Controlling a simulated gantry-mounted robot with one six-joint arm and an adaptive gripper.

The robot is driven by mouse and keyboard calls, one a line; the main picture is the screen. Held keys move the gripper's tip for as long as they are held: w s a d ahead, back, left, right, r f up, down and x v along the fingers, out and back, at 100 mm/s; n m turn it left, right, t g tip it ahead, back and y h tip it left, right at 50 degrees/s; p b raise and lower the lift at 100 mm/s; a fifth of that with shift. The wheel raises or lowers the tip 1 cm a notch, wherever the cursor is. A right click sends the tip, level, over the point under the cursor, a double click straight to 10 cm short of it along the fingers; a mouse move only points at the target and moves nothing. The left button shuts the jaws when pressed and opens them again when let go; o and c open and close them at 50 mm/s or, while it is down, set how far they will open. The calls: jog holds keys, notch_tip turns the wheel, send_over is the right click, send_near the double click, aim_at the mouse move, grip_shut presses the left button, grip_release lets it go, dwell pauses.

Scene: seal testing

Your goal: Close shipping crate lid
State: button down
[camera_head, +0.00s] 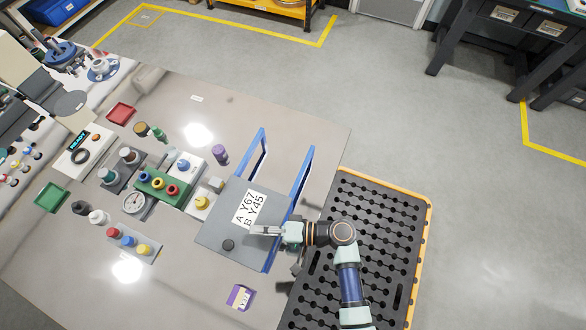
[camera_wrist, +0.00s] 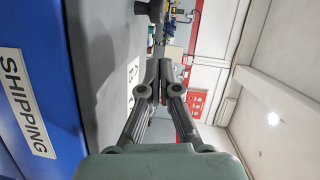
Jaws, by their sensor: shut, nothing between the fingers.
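The shipping crate is blue and stands at the table's right edge; in the wrist view its blue wall (camera_wrist: 35,60) carries a "SHIPPING" plate. A grey panel that looks like its lid (camera_head: 218,222) has a white label and a dark knob (camera_head: 228,245). I cannot tell whether the lid is fully seated. Two blue uprights (camera_head: 303,178) rise behind it. My gripper (camera_head: 255,229) is shut and empty, over the lid's right part near the label. In the wrist view its fingertips (camera_wrist: 160,68) meet beside the grey surface; contact is unclear.
Coloured connectors and a green block (camera_head: 165,187) stand left of the crate. A purple labelled box (camera_head: 240,297) sits in front of it. A black perforated platform (camera_head: 385,235) with a yellow edge lies on the right. The table's back middle is mostly clear.

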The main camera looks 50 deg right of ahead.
jog(key=f+v, duration=0.1)
jog(key=v, duration=0.7)
jog(key=shift+s+r, duration=0.5)
